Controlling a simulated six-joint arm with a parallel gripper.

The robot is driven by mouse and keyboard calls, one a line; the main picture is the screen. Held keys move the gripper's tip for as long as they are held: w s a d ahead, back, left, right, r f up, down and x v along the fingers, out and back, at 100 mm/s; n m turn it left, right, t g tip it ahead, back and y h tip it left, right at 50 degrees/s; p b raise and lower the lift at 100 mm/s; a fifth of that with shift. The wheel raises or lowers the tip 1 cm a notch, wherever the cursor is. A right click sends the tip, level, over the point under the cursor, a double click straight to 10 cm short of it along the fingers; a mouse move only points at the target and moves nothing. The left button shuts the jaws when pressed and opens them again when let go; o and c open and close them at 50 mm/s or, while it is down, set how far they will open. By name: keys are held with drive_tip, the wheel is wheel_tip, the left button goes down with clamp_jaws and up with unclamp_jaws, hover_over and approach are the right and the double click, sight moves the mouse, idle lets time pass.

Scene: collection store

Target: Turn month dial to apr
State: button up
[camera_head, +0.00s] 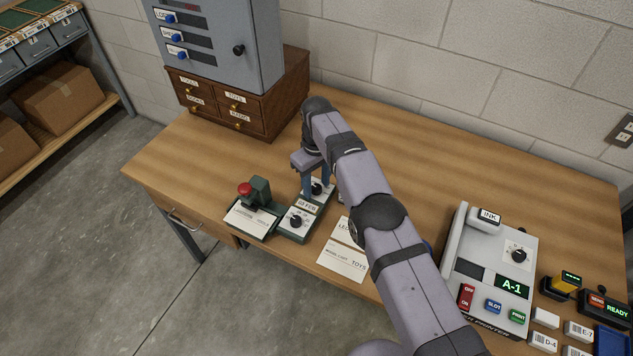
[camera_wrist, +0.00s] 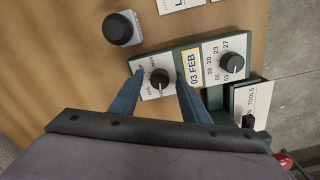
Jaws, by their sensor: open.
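The green date-stamp block (camera_head: 285,236) lies on the table with two black dials and a small display between them. The month dial (camera_wrist: 160,76) is a black knob with a white pointer line on a white plate; its lettering is small and partly covered. The display (camera_wrist: 192,68) reads "03 FEB". The day dial (camera_wrist: 232,63), with numbers around it, shows at the other end, and in the head view (camera_head: 296,221). My gripper (camera_wrist: 160,80) is open, its two blue fingers on either side of the month dial. Whether they touch it I cannot tell.
A green device with a red knob (camera_head: 245,189) and a card stands left of the block. Cards (camera_head: 343,262) lie to the right, then a label printer (camera_head: 493,270). A wooden drawer box (camera_head: 240,105) stands behind.

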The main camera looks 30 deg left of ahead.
drive_tip(key=c, duration=1.1)
drive_tip(key=shift+o, duration=0.2)
drive_tip(key=shift+m+b, duration=0.3)
drive_tip(key=shift+m, duration=3.7)
drive_tip(key=shift+r, duration=0.1)
drive_tip(key=o, duration=1.1)
drive_tip(key=shift+c, duration=0.2)
